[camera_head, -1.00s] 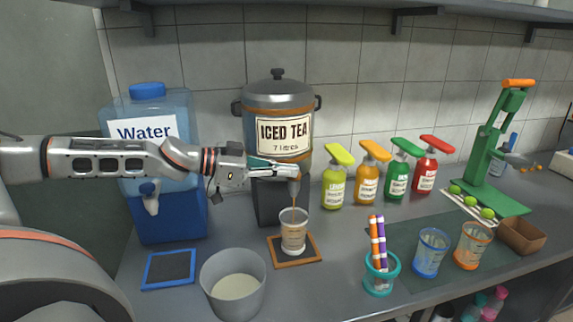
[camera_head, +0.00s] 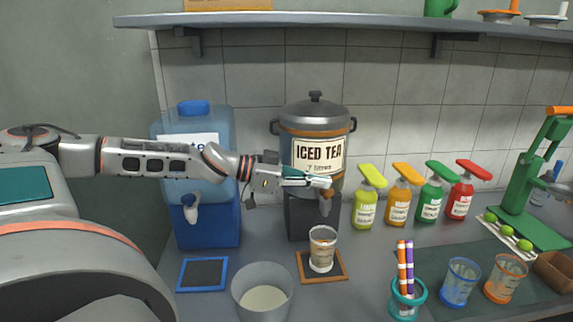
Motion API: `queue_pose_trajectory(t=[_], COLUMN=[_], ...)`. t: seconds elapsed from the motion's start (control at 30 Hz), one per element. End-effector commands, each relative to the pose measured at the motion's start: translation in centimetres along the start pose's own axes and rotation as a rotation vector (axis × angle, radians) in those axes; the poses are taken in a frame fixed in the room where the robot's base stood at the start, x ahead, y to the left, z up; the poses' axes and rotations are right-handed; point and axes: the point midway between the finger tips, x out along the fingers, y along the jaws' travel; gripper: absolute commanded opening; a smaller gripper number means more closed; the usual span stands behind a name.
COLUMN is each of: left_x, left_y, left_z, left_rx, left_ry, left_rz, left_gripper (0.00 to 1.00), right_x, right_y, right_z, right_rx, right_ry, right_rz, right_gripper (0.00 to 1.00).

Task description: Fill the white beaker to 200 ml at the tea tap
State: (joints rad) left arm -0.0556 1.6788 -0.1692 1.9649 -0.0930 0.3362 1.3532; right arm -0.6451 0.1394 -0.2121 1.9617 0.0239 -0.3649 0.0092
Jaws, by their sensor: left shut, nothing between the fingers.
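The white beaker (camera_head: 322,251) stands upright on a brown-framed mat (camera_head: 339,277), under the tea tap (camera_head: 325,203). Brownish liquid shows in it, but I cannot read its level against the marks. The tap is on the front of the grey iced tea urn (camera_head: 301,119), which sits on a dark stand. No stream shows clearly between tap and beaker. My left gripper (camera_head: 322,181) is shut and empty at the tap's top; I cannot tell whether it touches. It hides part of the tap and urn. My right gripper is not in view.
A blue water dispenser (camera_head: 207,222) stands left of the urn, behind my left arm. A grey bucket (camera_head: 262,296) and a blue-framed mat (camera_head: 203,275) are in front. Coloured bottles stand right of the urn. A teal cup (camera_head: 408,300) with straws is at the front right.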

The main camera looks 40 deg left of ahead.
Motion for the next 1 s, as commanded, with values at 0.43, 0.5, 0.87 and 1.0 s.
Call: queue_pose_trajectory(t=[0.43, 0.5, 0.87, 1.0], left_x=[-2.5, -2.8, -7.5, -9.2], left_y=[-0.4, -0.4, -0.4, -0.4], left_z=[-1.6, -1.6, -1.0, -1.0], left_rx=[0.006, 0.005, 0.007, 0.007], left_ry=[0.007, 0.008, 0.004, 0.004], left_rz=[-0.002, -0.002, -0.005, -0.003], left_gripper=[0.0, 0.0, 0.0, 0.0], right_x=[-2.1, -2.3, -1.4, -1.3], right_y=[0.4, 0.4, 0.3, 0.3], right_z=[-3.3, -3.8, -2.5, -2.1], right_rx=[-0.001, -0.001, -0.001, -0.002], right_ry=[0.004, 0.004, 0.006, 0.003], right_rz=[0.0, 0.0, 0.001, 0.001], right_gripper=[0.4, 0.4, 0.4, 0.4])
